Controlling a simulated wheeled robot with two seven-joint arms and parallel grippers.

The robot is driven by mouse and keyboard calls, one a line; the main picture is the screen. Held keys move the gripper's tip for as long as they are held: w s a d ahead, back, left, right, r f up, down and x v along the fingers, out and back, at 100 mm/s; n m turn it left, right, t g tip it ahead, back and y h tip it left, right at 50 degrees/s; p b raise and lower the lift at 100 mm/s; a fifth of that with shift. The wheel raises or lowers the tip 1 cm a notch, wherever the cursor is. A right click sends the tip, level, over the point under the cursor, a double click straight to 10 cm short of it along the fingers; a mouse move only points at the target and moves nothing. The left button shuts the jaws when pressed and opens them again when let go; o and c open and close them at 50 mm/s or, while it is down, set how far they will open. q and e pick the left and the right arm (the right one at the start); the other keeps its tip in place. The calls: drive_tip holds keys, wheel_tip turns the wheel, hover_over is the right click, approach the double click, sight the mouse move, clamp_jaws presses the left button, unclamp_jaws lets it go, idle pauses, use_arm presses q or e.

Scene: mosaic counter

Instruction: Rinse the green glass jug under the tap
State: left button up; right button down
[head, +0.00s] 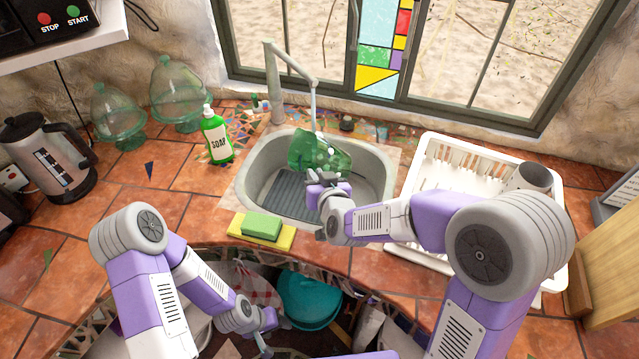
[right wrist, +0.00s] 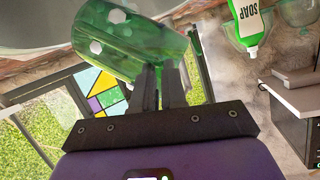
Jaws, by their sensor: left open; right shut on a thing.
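The green glass jug (head: 318,152) is tilted on its side over the sink (head: 262,160), under the tap (head: 275,85). A thin pale line, which looks like running water, drops from the spout to the jug. My right gripper (head: 325,180) is shut on the jug; in the right wrist view the fingers (right wrist: 165,85) meet the green glass (right wrist: 125,45), which carries pale hexagonal spots. My left gripper (head: 264,328) is open and low, in front of the counter edge, away from the jug.
A green soap bottle (head: 215,137) stands left of the sink. A green and yellow sponge (head: 261,226) lies at its front edge. A white dish rack (head: 420,165) with a grey cup (head: 532,178) stands right. Glass domes (head: 178,95) and a kettle (head: 48,155) stand left.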

sight(305, 141)
drive_tip(key=shift+w, duration=0.35)
drive_tip(key=shift+w+a, duration=0.35)
drive_tip(key=shift+w, duration=1.35)
drive_tip(key=shift+w+a, duration=0.3)
drive_tip(key=shift+w, duration=1.45)
drive_tip(key=shift+w+a, duration=0.35)
drive_tip(key=shift+w, duration=1.35)
drive_tip(key=shift+d, duration=0.1)
drive_tip(key=shift+w+d+b, duration=0.1)
drive_tip(key=shift+d+b, duration=0.2)
drive_tip(key=shift+d, duration=0.2)
drive_tip(key=shift+a, duration=0.2)
